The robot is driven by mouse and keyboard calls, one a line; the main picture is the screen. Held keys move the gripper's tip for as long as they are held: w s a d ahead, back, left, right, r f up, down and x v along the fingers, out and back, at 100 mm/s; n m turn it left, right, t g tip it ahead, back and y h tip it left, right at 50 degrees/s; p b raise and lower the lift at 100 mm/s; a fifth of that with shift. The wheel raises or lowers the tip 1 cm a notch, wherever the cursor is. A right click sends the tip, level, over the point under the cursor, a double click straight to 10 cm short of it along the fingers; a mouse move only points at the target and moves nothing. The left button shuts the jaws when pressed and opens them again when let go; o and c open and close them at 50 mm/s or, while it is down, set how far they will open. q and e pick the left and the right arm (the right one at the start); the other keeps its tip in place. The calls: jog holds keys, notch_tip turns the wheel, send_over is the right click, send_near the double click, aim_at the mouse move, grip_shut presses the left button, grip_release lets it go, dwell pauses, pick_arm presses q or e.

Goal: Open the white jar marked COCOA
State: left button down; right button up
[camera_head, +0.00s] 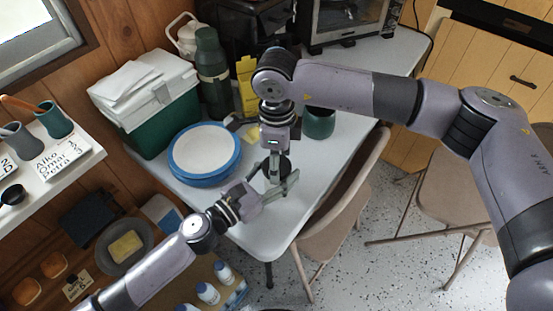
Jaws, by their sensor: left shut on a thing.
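My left gripper (280,182) reaches in from the lower left over the table's near end. It is shut on a small round thing with a dark top (284,165), which appears to be the jar. Its white side and COCOA marking are hidden by the grippers, so I cannot read it. My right gripper (273,160) comes down from above, directly over the same thing. Its fingers overlap the left ones in the view, and I cannot tell whether they are open, shut or touching the top.
The folding table (262,232) holds blue-rimmed plates (204,150), a green cooler (165,125), a green flask (212,75), a yellow box (247,85) and a dark green mug (318,122). A toaster oven (345,20) stands behind. Chairs (345,190) are at the right.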

jog(key=o, duration=0.3)
jog(key=shift+r, duration=0.1)
jog(key=shift+a+r, duration=0.1)
jog(key=shift+r, duration=2.2)
jog(key=shift+c, duration=0.4)
notch_tip(320, 180, up, 3)
jog(key=m, duration=0.4)
jog(key=shift+f, duration=0.15)
jog(key=shift+m, duration=0.6)
jog(key=shift+s, duration=0.1)
notch_tip(320, 180, down, 8)
jog(key=shift+r, duration=0.25)
